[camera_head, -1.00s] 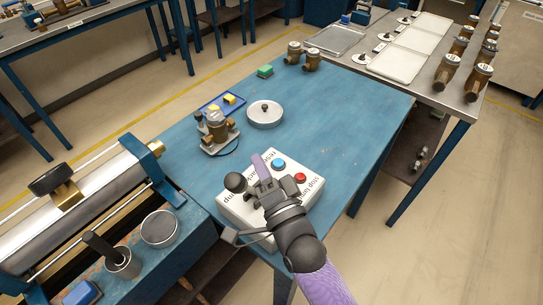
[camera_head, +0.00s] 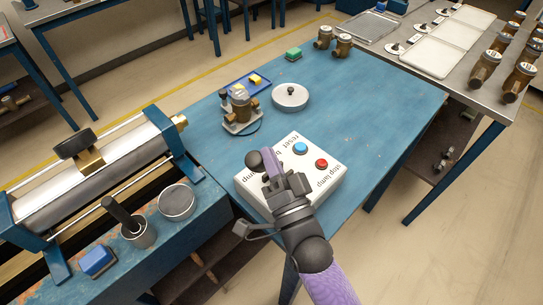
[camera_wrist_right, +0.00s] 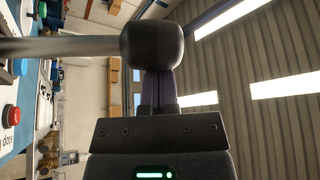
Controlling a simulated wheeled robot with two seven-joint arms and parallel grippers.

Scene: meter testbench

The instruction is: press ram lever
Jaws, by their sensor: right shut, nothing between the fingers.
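In the right wrist view the knob (camera_wrist_right: 152,45) sits on a grey rod that comes in from the left. My right gripper (camera_head: 267,154) is shut and empty, with its purple fingers right beside the knob. In the wrist view the fingers (camera_wrist_right: 158,88) run up to the knob, which hides their tips. I cannot tell whether they touch it. My left gripper is not in view.
The box has a blue button (camera_head: 300,148) and a red button (camera_head: 321,163) close to the right gripper. A brass meter (camera_head: 240,106) and a round lidded dish (camera_head: 290,96) stand behind it. A metal cylinder rig (camera_head: 95,175) is at left. The bench's right side is clear.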

